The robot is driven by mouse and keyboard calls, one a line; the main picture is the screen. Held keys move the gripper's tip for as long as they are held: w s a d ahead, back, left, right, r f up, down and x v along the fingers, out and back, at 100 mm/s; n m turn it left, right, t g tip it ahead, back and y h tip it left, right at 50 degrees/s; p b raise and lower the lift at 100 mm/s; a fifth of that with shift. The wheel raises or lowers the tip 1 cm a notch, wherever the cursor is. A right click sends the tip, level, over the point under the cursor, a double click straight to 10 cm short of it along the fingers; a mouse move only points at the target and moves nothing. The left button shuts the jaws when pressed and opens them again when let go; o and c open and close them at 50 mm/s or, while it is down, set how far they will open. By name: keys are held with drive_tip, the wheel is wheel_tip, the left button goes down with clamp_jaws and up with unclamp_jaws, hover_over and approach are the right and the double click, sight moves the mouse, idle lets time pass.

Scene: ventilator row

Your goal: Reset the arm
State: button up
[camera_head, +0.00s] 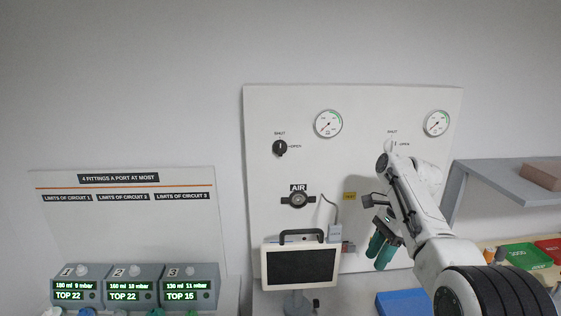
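My arm reaches up from the lower right, bends at a white joint in front of the white wall panel (265,222), and turns down. My gripper (382,226) is the dark part at the end, in front of the panel's lower right. Two teal-green pieces (376,245) show just below it. I cannot tell whether they are part of it, held by it or behind it. The finger gap is not clear.
The panel carries two gauges (328,124), a black knob (280,148) and an AIR port (298,200). A monitor (300,265) stands below. Three ventilator units (80,289) stand left. A grey shelf (510,182), a blue box (403,302) and green tray (526,256) are right.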

drive_tip(key=s+f+n+t+h+b, duration=0.1)
drive_tip(key=s+f+n, duration=0.3)
drive_tip(key=s+f, duration=0.65)
drive_tip(key=s+f+n+h+b, duration=0.15)
drive_tip(key=s+f+n, duration=0.35)
drive_tip(key=f, duration=1)
drive_tip(key=s+n+t+h+b, duration=0.1)
drive_tip(key=s+n, duration=0.6)
drive_tip(key=s, duration=2.3)
drive_tip(key=shift+s+d+f+h+b, duration=0.25)
drive_tip(key=shift+s+f+h+b, duration=0.15)
drive_tip(key=shift+b, duration=0.3)
drive_tip(key=shift+c, duration=0.3)
